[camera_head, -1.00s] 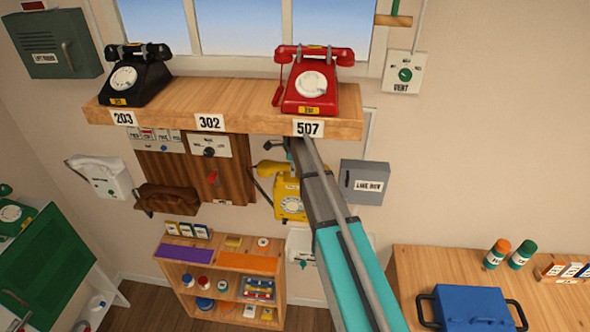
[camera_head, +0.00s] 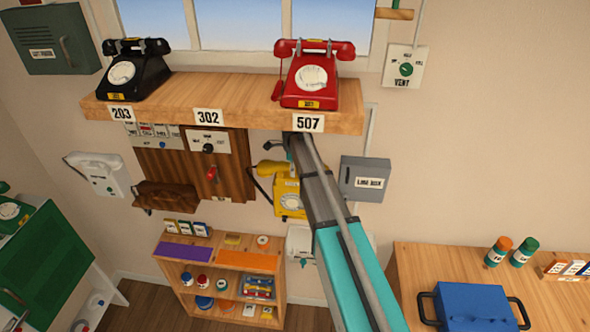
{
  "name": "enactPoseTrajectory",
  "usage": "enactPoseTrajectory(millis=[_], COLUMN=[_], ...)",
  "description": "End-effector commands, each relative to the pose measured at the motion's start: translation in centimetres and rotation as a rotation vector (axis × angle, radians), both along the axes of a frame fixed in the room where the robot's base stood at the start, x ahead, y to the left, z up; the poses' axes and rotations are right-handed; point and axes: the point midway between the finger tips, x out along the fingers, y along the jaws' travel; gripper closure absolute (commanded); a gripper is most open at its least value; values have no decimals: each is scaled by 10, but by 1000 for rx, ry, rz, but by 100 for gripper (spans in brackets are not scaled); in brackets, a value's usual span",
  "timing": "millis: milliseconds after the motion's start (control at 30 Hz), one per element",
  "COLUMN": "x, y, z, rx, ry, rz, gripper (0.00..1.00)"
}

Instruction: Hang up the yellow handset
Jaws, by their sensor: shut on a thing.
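The yellow wall phone (camera_head: 289,203) is fixed to the wall below the right part of the shelf, partly hidden behind my arm. The yellow handset (camera_head: 268,168) shows at the top of the phone, with one end sticking out to the left and the rest hidden by my arm. A dark cord loops down at its left. My gripper (camera_head: 289,150) is at the far end of my arm, just below the shelf edge and close to the handset. Its fingers are mostly hidden, but it is shut on the handset. I cannot tell whether the handset touches its cradle.
The wooden shelf (camera_head: 235,117) juts out above, carrying a black phone (camera_head: 135,72) and a red phone (camera_head: 312,80). A grey line box (camera_head: 365,179) is to the right. A low bookcase (camera_head: 178,268) stands below. A blue case (camera_head: 470,305) lies on the right table.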

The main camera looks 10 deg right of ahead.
Motion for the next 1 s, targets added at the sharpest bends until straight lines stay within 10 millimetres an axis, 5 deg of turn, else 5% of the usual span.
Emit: enactPoseTrajectory(millis=[100, 133, 333, 1000], x=[0, 0, 0, 0], y=[0, 0, 0, 0], z=[0, 0, 0, 0], rx=[0, 0, 0, 0], ry=[0, 0, 0, 0], rz=[0, 0, 0, 0], gripper=[100, 54, 17, 16])
